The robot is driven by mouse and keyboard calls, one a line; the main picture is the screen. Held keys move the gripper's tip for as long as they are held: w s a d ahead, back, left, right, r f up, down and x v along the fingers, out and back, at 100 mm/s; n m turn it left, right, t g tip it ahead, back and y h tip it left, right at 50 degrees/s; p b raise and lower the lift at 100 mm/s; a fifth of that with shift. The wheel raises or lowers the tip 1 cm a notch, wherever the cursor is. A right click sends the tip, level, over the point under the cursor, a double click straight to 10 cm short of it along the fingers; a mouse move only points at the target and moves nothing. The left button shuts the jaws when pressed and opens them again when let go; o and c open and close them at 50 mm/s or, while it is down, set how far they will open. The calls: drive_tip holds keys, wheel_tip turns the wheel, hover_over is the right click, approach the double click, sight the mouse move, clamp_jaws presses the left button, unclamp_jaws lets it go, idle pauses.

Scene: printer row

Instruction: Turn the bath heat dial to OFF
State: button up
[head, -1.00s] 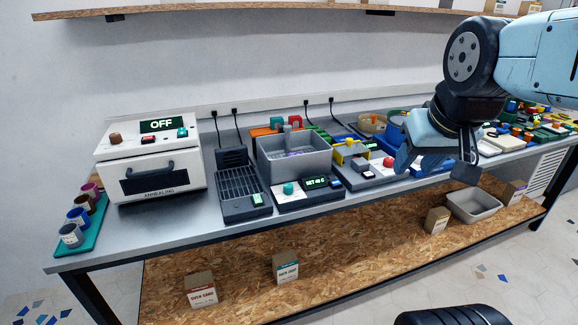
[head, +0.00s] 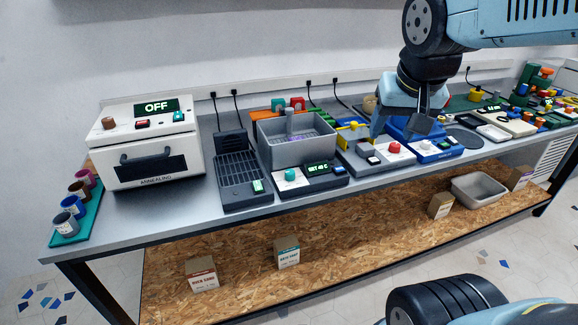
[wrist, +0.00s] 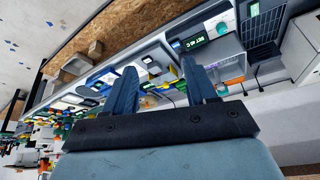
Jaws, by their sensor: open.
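The bath is a grey tank (head: 298,148) on the bench. The bath heat dial (head: 290,175) is a teal knob on the white part of the panel in front of the tank. Beside it, a green-lit display (head: 318,169) appears to read SET and a number that is too small to be sure of. The display also shows in the wrist view (wrist: 196,42), with the teal dial (wrist: 222,28) near it. My gripper (head: 399,126) is open and empty, above the bench to the right of the bath and apart from the dial. Its two fingers (wrist: 160,70) are spread in the wrist view.
A white annealing oven (head: 146,145) showing OFF stands at the left, with a dark rack (head: 240,182) between it and the bath. A grey unit with a red button (head: 394,148) is below my gripper. A shelf (wrist: 100,20) with boxes runs under the bench.

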drive_tip(key=w+a+f+m+g+h, duration=0.15)
drive_tip(key=w+a+f, duration=0.25)
drive_tip(key=w+a, duration=0.5)
drive_tip(key=m, duration=0.3)
approach(290, 171)
drive_tip(key=shift+t, duration=0.25)
drive_tip(key=x, duration=0.8)
drive_tip(key=shift+s+f, duration=0.15)
drive_tip(key=shift+f, duration=0.35)
drive_tip(key=c, duration=1)
